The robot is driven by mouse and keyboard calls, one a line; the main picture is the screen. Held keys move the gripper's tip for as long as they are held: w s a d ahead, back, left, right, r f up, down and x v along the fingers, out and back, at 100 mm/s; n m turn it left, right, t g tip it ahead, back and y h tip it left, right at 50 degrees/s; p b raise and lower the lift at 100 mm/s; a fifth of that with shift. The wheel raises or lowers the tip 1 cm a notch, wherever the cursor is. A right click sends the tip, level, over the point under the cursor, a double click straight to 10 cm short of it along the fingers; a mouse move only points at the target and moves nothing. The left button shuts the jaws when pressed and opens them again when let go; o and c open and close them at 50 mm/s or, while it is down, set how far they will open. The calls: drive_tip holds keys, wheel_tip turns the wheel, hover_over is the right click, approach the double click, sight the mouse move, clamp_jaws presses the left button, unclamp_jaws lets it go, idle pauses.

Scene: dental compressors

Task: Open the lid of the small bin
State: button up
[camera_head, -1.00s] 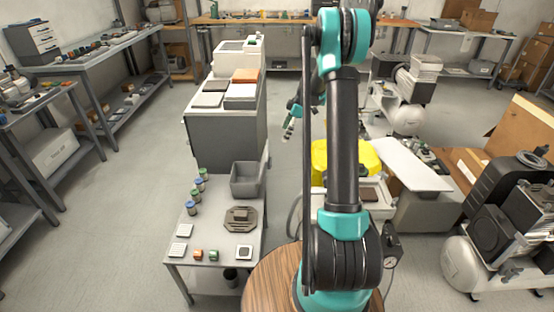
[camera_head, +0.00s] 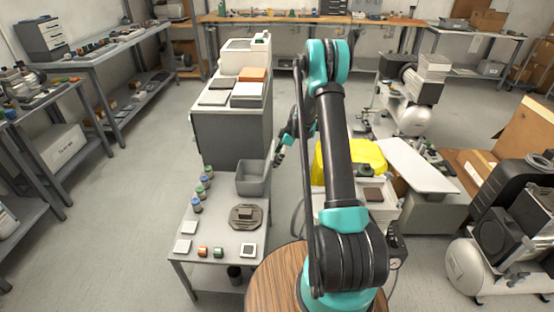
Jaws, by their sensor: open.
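A small grey bin (camera_head: 252,180) stands at the far right corner of the low grey table (camera_head: 222,235). Its top looks open, and I cannot make out a lid on it. A dark cylindrical container (camera_head: 235,273) stands below the tabletop, mostly hidden. I cannot tell which of these is the bin with the lid. My gripper (camera_head: 279,158) hangs from my arm just to the right of and above the grey bin in the picture. It is small here, open and empty, with its fingers pointing down and left; I see no contact.
An octagonal dark plate with a raised block (camera_head: 246,216), several small jars (camera_head: 203,191) and flat white pieces (camera_head: 183,246) lie on the low table. A grey cabinet (camera_head: 228,135) stands behind it. A yellow object (camera_head: 350,160) is right of my gripper. The left floor is clear.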

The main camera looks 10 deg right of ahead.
drive_tip(key=shift+a+f, duration=0.25)
drive_tip(key=shift+f, duration=0.35)
drive_tip(key=c, duration=1.7)
drive_tip(key=shift+w+a+r, duration=0.25)
drive_tip(key=shift+a+r, duration=0.35)
drive_tip(key=shift+a, duration=0.35)
drive_tip(key=o, duration=1.7)
drive_tip(key=v, duration=1.2)
drive_tip(key=shift+s, duration=0.1)
